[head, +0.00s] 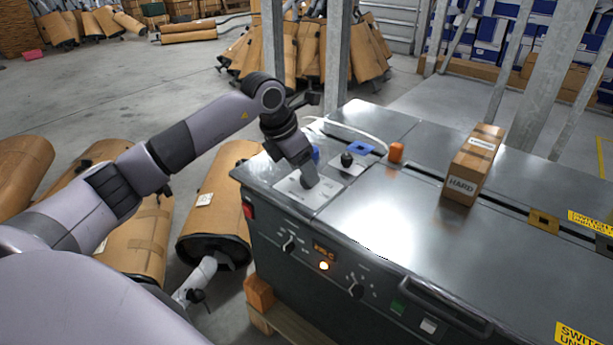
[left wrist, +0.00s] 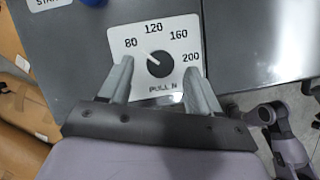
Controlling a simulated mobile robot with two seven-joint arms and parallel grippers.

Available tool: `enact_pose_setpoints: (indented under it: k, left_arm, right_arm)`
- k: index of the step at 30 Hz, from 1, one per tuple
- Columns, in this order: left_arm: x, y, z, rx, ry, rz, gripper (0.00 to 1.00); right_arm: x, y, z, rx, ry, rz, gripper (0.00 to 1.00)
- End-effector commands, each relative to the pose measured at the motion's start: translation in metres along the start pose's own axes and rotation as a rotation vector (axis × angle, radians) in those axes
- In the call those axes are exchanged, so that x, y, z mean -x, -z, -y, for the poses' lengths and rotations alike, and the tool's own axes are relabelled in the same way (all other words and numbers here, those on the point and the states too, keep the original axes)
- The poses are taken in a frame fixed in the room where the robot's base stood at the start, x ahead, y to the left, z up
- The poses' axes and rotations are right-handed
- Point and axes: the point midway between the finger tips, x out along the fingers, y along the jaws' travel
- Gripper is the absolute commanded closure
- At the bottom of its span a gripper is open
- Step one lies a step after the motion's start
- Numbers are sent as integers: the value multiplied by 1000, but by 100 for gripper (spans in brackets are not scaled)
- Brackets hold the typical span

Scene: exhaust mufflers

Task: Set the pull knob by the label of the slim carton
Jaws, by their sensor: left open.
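The slim carton (head: 472,167) stands upright on the grey machine top, with a HARD label on its front and another label on top. The pull knob (left wrist: 160,64) is black and round, on a white dial plate (left wrist: 183,35) marked 80, 120, 160 and 200. Its white pointer points up and left, roughly towards 80. In the left wrist view the left gripper (left wrist: 158,72) is open, one finger on each side of the knob. My right gripper is not in view.
Metal posts (head: 337,50) rise behind. Wrapped mufflers (head: 215,205) lie left of the machine.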

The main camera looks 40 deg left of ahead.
Motion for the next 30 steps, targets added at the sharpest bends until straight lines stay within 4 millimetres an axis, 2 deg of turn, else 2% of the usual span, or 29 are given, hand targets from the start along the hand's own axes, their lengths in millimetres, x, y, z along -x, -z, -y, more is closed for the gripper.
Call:
enact_pose_setpoints:
  k: [1,6,14,15,20,30]
  left_arm:
    - [-9,0,1,0,2,0,37]
    - [-22,0,0,-1,1,1,37]
    - [-24,0,0,-1,1,1,37]
    - [-24,0,0,-1,1,1,40]
    - [-24,0,1,-1,2,2,93]
    - [-23,0,0,-30,13,1,93]
  right_arm:
    - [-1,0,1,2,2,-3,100]
    - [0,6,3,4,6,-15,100]
    - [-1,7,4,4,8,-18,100]
    - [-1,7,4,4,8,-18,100]
    - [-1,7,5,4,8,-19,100]
    - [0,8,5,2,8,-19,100]
